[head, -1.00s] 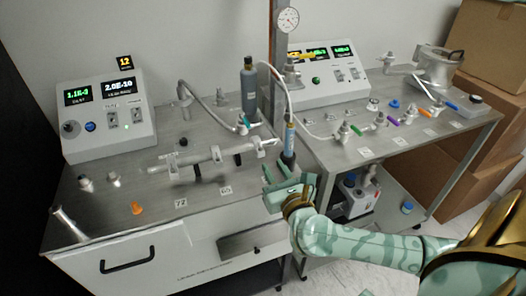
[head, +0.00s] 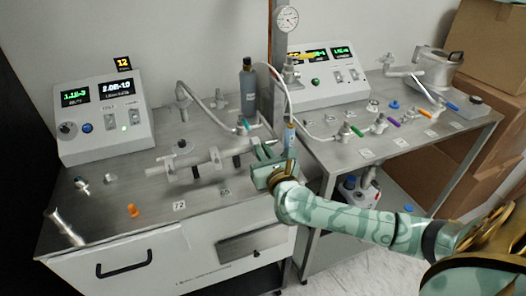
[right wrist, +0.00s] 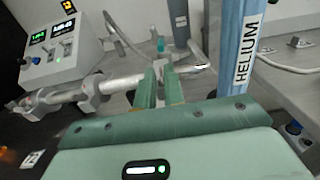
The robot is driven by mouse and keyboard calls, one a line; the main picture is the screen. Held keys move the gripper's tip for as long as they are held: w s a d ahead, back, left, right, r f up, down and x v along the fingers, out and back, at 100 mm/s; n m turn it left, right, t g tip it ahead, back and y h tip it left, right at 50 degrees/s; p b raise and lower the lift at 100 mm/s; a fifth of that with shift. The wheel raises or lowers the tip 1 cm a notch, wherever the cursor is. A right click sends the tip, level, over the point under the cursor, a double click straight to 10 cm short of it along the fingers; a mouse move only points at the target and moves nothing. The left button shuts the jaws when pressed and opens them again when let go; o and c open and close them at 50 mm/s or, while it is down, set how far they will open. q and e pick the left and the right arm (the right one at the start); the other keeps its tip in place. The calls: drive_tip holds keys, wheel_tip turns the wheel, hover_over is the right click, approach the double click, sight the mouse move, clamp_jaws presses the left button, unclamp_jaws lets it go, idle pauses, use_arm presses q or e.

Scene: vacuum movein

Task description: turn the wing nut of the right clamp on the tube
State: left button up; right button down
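The tube (head: 200,164) is a pale metal pipe lying level above the left bench, with clamp fittings along it. It also shows in the right wrist view (right wrist: 115,84). My right gripper (head: 264,157) is at the tube's right end. In the right wrist view its two green fingers (right wrist: 160,76) point at the right clamp (right wrist: 159,66), one on each side of a grey part. The fingers are fairly close together, and I cannot tell whether they touch it. The wing nut is hidden or too small to make out. My left gripper is not in view.
A blue helium cylinder (right wrist: 236,50) stands close to the right of my gripper. A grey bottle (head: 248,92) and a hose are behind the tube. A gauge controller (head: 104,120) is at the left. An orange piece (head: 133,211) lies on the bench front.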

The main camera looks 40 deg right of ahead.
drive_tip(key=shift+a+h, duration=0.1)
drive_tip(key=shift+h, duration=0.2)
drive_tip(key=shift+a+r+m+g+h+p, duration=0.15)
drive_tip(key=shift+m+g+h+p, duration=0.45)
drive_tip(key=shift+m+h, duration=0.5)
drive_tip(key=shift+w+a+m+g+h, duration=0.1)
drive_tip(key=shift+m+g+h, duration=0.2)
drive_tip(key=shift+h, duration=0.3)
drive_tip(key=shift+w+a+m+g+h, duration=0.1)
drive_tip(key=shift+m+g+h, duration=0.1)
drive_tip(key=shift+m+h, duration=0.3)
drive_tip(key=shift+a+f+m+g+h, duration=0.15)
drive_tip(key=shift+f+m+g+h, duration=0.15)
drive_tip(key=shift+m+g+h, duration=0.65)
drive_tip(key=shift+w+a+m+g+h+b, duration=0.1)
drive_tip(key=shift+w+m+g+h+b, duration=0.1)
drive_tip(key=shift+m+g+h+b, duration=0.65)
drive_tip(key=shift+w+m+g+h+b, duration=0.1)
drive_tip(key=shift+m+g+h+b, duration=0.45)
drive_tip(key=shift+g+h, duration=0.35)
drive_tip(key=shift+r+m+g+h+b, duration=0.1)
drive_tip(key=shift+m+g+h+b, duration=0.2)
drive_tip(key=shift+m+g+h, duration=0.1)
drive_tip(key=shift+r, duration=0.1)
